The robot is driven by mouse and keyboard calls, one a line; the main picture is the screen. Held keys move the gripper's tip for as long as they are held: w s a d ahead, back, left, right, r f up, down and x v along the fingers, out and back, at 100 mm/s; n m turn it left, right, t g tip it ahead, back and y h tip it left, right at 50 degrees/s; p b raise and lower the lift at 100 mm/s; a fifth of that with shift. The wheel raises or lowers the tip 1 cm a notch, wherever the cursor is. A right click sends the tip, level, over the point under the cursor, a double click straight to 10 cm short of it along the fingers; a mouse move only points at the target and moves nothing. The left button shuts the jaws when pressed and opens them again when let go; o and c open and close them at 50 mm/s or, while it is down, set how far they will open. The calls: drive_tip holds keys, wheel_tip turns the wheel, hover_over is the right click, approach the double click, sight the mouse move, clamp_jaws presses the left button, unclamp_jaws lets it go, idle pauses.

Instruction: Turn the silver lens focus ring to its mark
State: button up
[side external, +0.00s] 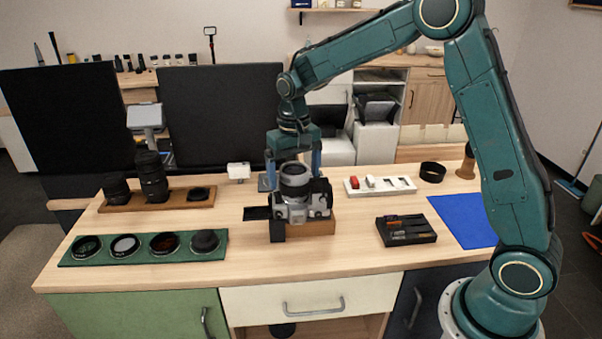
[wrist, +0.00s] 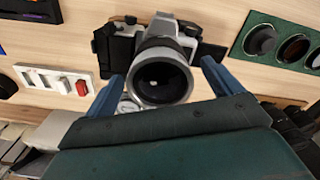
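A silver and black camera (side external: 300,211) sits on a wooden block (side external: 322,228) in the middle of the table. Its lens, with a silver ring (side external: 295,184), stands up from the body toward my gripper (side external: 293,178). In the wrist view the silver ring (wrist: 161,99) surrounds dark glass, with the camera body (wrist: 166,27) behind it. My gripper (wrist: 162,69) is open, its two blue fingers one on each side of the lens. A gap shows between each fingertip and the lens in the wrist view. I cannot make out the focus mark.
A green tray of round filters (side external: 142,260) lies front left, and a wooden tray with lenses (side external: 158,207) behind it. To the right are a white tray with red pieces (side external: 380,191), a black parts tray (side external: 406,240), a black ring (side external: 432,172) and a blue mat (side external: 462,215).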

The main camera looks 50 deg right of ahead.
drive_tip(key=c, duration=0.8)
drive_tip(key=shift+o, duration=0.2)
drive_tip(key=shift+n, duration=2.3)
